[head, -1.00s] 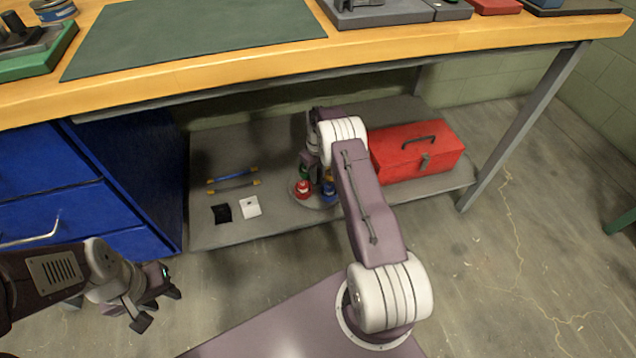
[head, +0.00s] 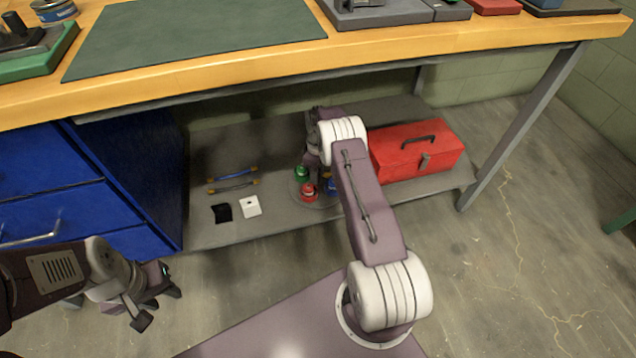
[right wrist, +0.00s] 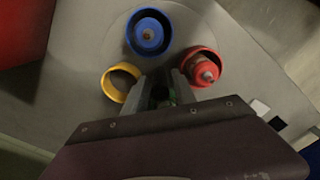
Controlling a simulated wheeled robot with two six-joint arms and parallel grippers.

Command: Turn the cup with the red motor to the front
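The red cup with the red motor (head: 309,191) stands at the front of a round grey turntable (head: 322,203) on the lower shelf. It shows at the right in the right wrist view (right wrist: 202,67). The blue cup (right wrist: 149,32) holds a blue part, and the yellow cup (right wrist: 121,82) looks empty. A green cup (head: 302,172) stands behind the red one. My right gripper (right wrist: 160,85) is low over the turntable, with some green visible between or below its fingers; its grip is unclear. My left gripper (head: 158,306) is open and empty, left of the shelf.
A red toolbox (head: 418,152) stands right of the turntable. A white block (head: 250,206), a black square (head: 222,213) and two bars with yellow ends (head: 233,179) lie to the left. The workbench top (head: 400,52) overhangs the shelf; blue drawers (head: 60,205) stand left.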

